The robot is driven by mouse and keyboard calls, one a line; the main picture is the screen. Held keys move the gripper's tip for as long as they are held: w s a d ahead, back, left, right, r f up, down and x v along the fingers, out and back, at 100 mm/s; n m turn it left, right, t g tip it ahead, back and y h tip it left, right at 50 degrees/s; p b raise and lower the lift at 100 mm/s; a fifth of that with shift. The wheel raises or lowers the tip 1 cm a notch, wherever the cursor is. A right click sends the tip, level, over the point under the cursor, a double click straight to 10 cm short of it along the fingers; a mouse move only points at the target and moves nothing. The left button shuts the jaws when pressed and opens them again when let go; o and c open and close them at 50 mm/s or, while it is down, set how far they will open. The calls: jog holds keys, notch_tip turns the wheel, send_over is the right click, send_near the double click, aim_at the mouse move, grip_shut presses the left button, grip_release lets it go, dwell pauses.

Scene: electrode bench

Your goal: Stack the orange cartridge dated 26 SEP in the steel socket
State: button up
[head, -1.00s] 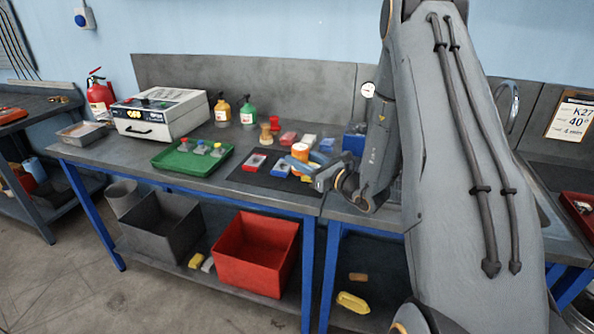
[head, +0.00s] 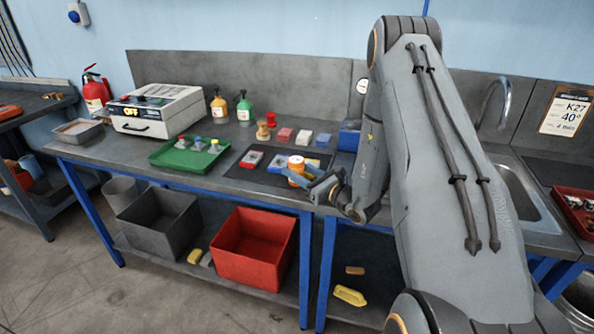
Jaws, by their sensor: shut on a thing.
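An orange cartridge (head: 296,178) with a pale top is upright over the front right of the dark mat (head: 236,173). My gripper (head: 305,181) reaches it from the right and is shut on it. The fingers are small and partly merge with the cartridge. The date on the cartridge is too small to read. I cannot tell whether its base touches anything below. I cannot make out the steel socket.
A red block (head: 251,159) and a blue block (head: 278,163) are left of the cartridge. Several coloured blocks stand behind. A green tray (head: 170,160) lies left. A red bin (head: 240,262) stands on the lower shelf.

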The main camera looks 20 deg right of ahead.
jog(key=o, duration=1.2)
jog(key=shift+f, duration=0.1)
